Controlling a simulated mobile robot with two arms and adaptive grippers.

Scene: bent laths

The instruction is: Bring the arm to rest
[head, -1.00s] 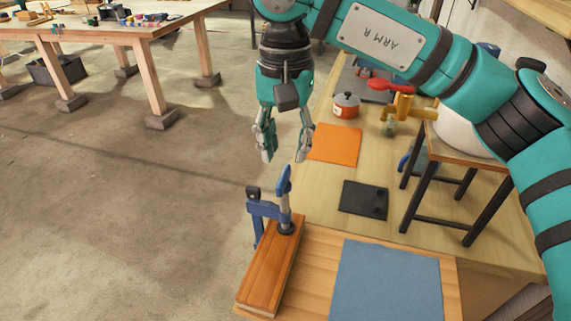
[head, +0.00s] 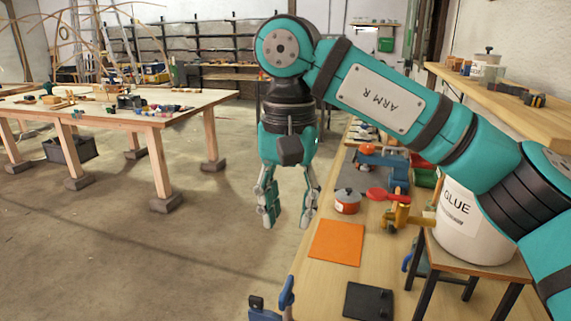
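My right arm, marked ARM R, comes in from the right and bends down at the upper middle. Its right gripper (head: 288,217) hangs pointing down, open and empty, with a clear gap between the fingertips. It shows in front of the floor, just left of the workbench (head: 325,282) edge and the orange sheet (head: 337,243). Nothing touches its fingers. My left gripper does not show.
A blue clamp (head: 277,303) stands at the bottom edge of the view. A wooden table (head: 130,117) stands at the left. The floor between is clear.

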